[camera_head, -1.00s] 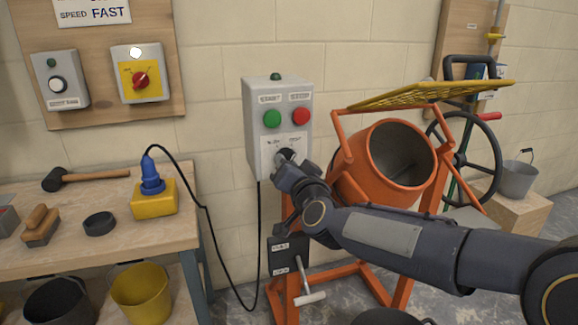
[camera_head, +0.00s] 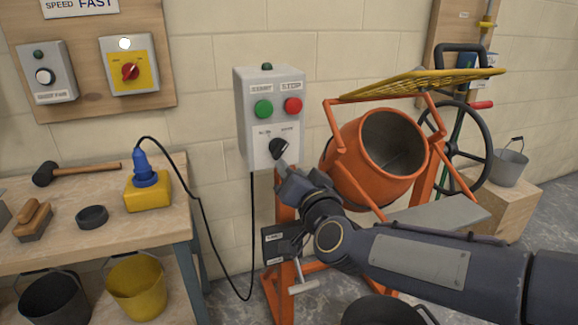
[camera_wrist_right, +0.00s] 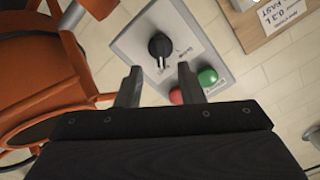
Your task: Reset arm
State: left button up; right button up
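My right arm comes in from the right in the head view. My right gripper (camera_head: 287,176) is in front of and just below the grey control box (camera_head: 252,127) on the orange mixer. In the right wrist view the right gripper (camera_wrist_right: 157,84) has its two fingers apart with nothing between them. The black rotary knob (camera_head: 278,148) is beyond the fingertips; it also shows in the right wrist view (camera_wrist_right: 160,46), clear of both fingers. The green button (camera_head: 263,109) and red button (camera_head: 293,105) sit above the knob. My left gripper is in neither view.
The orange mixer drum (camera_head: 352,160) and yellow grate (camera_head: 425,84) are right of the box. The workbench (camera_head: 95,244) at left holds a mallet (camera_head: 85,170) and a yellow block with blue plug (camera_head: 148,192). A black cable (camera_head: 203,215) hangs between.

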jog(key=s+d+f+n+g, duration=0.2)
jog(key=s+d+f+g, duration=0.4)
jog(key=s+d, duration=0.55)
jog(key=s+d+f+g+h, duration=0.1)
jog(key=s+d+f+g, duration=0.2)
jog(key=s+f, duration=0.5)
jog(key=s+d+f+g+h, duration=0.15)
jog(key=s+d+f, duration=0.3)
jog(key=s, duration=0.55)
notch_tip(320, 180, up, 17)
jog(key=g+p, duration=0.1)
jog(key=p, duration=1.7)
jog(key=shift+s+a+y, duration=0.3)
jog(key=shift+s+y, duration=0.05)
jog(key=shift+r, duration=0.1)
